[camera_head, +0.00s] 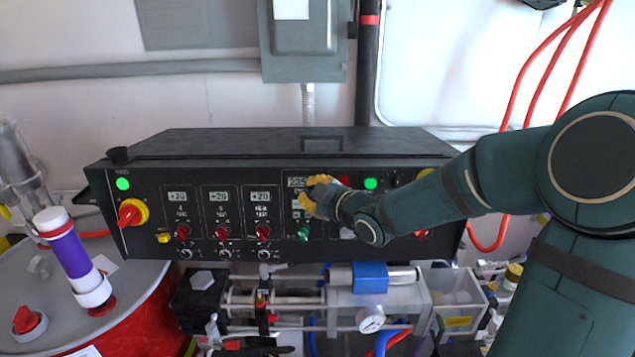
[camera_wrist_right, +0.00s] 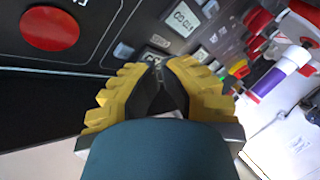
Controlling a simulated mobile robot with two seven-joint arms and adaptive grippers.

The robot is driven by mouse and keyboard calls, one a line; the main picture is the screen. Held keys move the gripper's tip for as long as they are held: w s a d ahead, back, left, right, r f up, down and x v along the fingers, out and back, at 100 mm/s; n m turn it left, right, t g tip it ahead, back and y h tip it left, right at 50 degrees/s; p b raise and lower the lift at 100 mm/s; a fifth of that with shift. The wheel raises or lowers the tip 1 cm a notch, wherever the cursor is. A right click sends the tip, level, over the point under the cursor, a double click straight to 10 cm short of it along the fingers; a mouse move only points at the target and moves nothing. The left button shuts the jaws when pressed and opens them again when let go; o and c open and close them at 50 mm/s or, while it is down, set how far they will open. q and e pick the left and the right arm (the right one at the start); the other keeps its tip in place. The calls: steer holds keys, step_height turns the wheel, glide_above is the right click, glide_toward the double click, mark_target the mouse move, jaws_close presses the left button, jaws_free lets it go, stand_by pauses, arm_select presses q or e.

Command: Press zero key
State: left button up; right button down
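The black control panel (camera_head: 145,200) of the foam proportioner spans the middle of the head view. My right gripper (camera_head: 311,193) is in front of its right-centre part, over a small digital display (camera_head: 297,182), and hides part of that area. In the right wrist view, its two yellow-padded fingers (camera_wrist_right: 158,76) stand a little apart with nothing held between them. Small grey keys (camera_wrist_right: 123,50) show near the fingertips. I cannot read which one is the zero key, nor tell whether the fingers touch the panel. My left gripper is not in view.
Three lit displays with red knobs sit left of the gripper. A red-and-yellow rotary switch (camera_head: 132,212) is at the panel's left end. A large red button (camera_wrist_right: 49,28) is near the fingers. A red drum (camera_head: 130,325) stands front left; pump parts (camera_head: 290,300) lie below.

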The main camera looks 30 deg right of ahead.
steer(key=shift+w, duration=0.1)
steer(key=shift+w+d+f, duration=0.1)
steer(key=shift+w+d, duration=0.1)
steer(key=shift+w, duration=0.1)
steer(key=shift+w+d+b, duration=0.25)
steer(key=shift+w+b, duration=0.05)
steer(key=shift+b, duration=0.05)
stand_by(0.7)
steer(key=shift+s+a, duration=0.1)
stand_by(0.4)
steer(key=shift+s+a+b, duration=0.3)
steer(key=shift+s+b, duration=0.1)
steer(key=shift+s, duration=0.2)
steer(key=shift+a, duration=0.1)
steer(key=shift+s+a+r+b, duration=0.2)
steer(key=shift+s+a, duration=0.2)
steer(key=shift+s, duration=0.3)
steer(key=shift+s+a+r+b, duration=0.15)
steer(key=shift+s+a+b, duration=0.1)
steer(key=shift+s+a, duration=0.35)
steer(key=shift+s+a+r+b, duration=0.15)
steer(key=shift+s+a+b, duration=0.1)
steer(key=shift+s, duration=0.55)
